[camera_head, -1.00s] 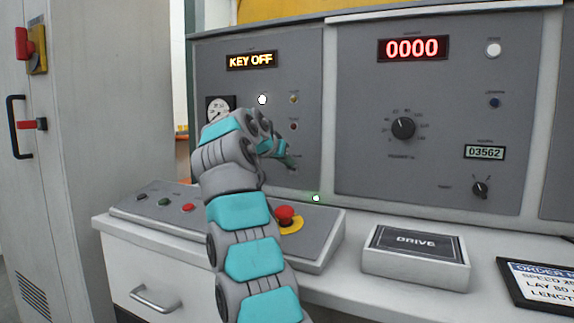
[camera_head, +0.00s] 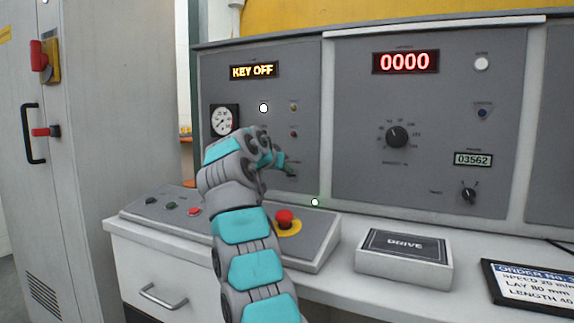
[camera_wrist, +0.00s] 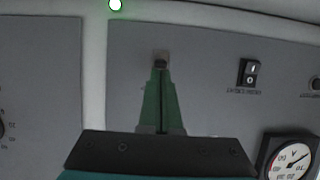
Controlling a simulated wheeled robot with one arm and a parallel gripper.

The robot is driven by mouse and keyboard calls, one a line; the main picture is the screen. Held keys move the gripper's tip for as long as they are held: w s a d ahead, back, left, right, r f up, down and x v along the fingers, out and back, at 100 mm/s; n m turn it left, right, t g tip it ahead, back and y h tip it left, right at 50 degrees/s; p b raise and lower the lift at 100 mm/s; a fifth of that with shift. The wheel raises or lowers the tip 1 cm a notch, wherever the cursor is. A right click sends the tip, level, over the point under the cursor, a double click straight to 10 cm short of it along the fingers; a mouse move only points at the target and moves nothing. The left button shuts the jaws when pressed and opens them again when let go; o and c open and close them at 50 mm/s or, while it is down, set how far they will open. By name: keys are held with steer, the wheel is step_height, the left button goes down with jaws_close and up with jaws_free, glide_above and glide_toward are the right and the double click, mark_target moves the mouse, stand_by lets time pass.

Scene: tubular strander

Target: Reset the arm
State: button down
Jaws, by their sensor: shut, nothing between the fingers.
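My arm reaches up over the console to the left grey panel (camera_head: 225,92). My gripper (camera_head: 291,172), teal and dark, is at the lower right part of that panel. In the wrist view its green fingers (camera_wrist: 160,68) are shut together with nothing between them. Their tips overlap a small brownish square plate (camera_wrist: 161,54) on the panel. I cannot tell whether they touch it, and the fingers partly hide it.
A red emergency stop button (camera_head: 285,218) stands on the sloped console just right of my forearm. A DRIVE box (camera_head: 404,268) sits on the desk. A black rocker switch (camera_wrist: 249,73) and a round gauge (camera_wrist: 291,158) are near the gripper. A grey cabinet (camera_head: 95,120) stands at left.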

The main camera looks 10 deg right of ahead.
steer(key=shift+s+a+f, duration=0.15)
steer(key=shift+f, duration=0.3)
steer(key=shift+r, duration=0.1)
steer(key=shift+r+p, duration=0.65)
steer(key=shift+r, duration=0.1)
steer(key=shift+f, duration=0.1)
